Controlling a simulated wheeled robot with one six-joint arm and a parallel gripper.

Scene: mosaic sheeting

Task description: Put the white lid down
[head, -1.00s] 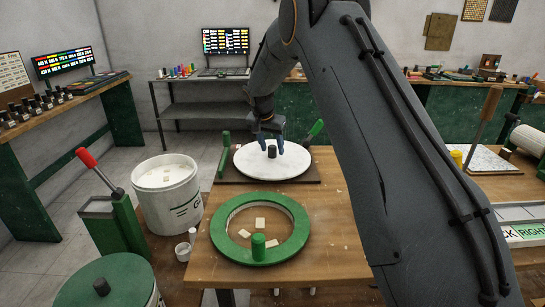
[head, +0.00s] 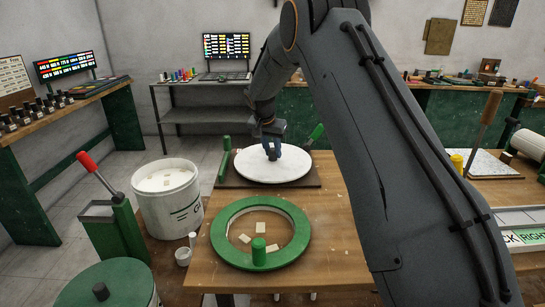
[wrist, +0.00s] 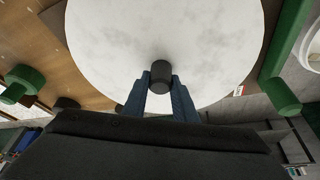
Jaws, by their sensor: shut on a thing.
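The white lid (head: 262,173) is a flat round disc with a dark knob. It lies level over a dark board (head: 231,183) at the back of the wooden table. Whether it touches the board is hard to tell. My gripper (head: 271,155) comes down from above and is shut on the lid's dark knob. In the wrist view the lid (wrist: 165,30) fills the upper middle. There the two blue fingers of my gripper (wrist: 160,82) are on both sides of the knob (wrist: 160,72).
A green ring (head: 224,251) with a green knob and several pale tiles inside it is in front on the table (head: 338,240). Green posts (head: 225,158) flank the board. A white bucket (head: 160,208) and a red-handled lever (head: 88,163) stand left. My arm covers the right side.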

